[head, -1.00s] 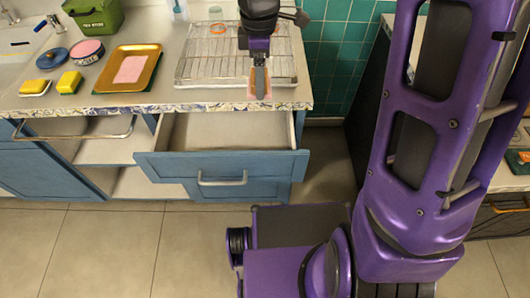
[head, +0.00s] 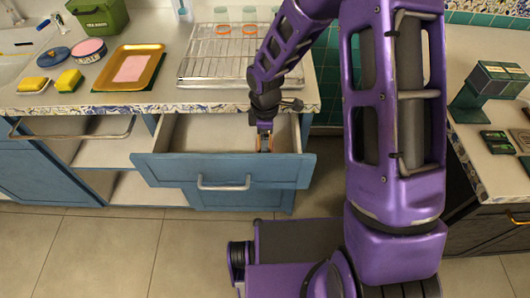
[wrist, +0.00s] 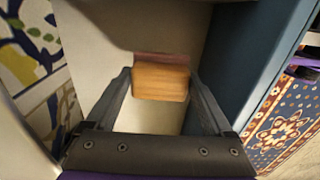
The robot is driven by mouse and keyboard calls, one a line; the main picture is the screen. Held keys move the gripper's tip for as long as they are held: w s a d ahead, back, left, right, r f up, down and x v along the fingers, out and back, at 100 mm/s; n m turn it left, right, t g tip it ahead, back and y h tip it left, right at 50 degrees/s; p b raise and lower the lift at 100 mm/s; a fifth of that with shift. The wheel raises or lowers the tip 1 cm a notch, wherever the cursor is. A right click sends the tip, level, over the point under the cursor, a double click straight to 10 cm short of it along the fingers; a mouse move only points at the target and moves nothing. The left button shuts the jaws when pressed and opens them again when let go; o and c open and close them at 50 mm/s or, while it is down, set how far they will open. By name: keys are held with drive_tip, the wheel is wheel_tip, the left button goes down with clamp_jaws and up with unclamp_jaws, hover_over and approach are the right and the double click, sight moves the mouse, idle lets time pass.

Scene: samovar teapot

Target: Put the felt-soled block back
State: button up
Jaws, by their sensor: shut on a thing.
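The felt-soled block (wrist: 160,82) is a pale wooden block with a dull reddish layer along its far edge in the wrist view. My gripper (head: 265,142) is shut on it, with a finger on each side. In the head view my gripper points down into the right part of the open blue drawer (head: 222,170). The block is mostly hidden there by the fingers. The drawer's pale floor shows below the block in the wrist view. I cannot tell whether the block touches the floor.
A wire rack (head: 218,68) stands on the counter behind the drawer. A gold tray (head: 104,78) with a pink sheet, a yellow-green sponge (head: 69,80), tins and a green box (head: 99,15) are to the left. The drawer's left part looks empty.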

drive_tip(key=shift+f+b, duration=0.5)
drive_tip(key=shift+f, duration=1.8)
drive_tip(key=shift+f, duration=0.15)
drive_tip(key=o, duration=1.1)
drive_tip(key=shift+c, duration=0.2)
wheel_tip(320, 180, up, 12)
drive_tip(key=p, duration=0.3)
drive_tip(key=shift+r, duration=0.2)
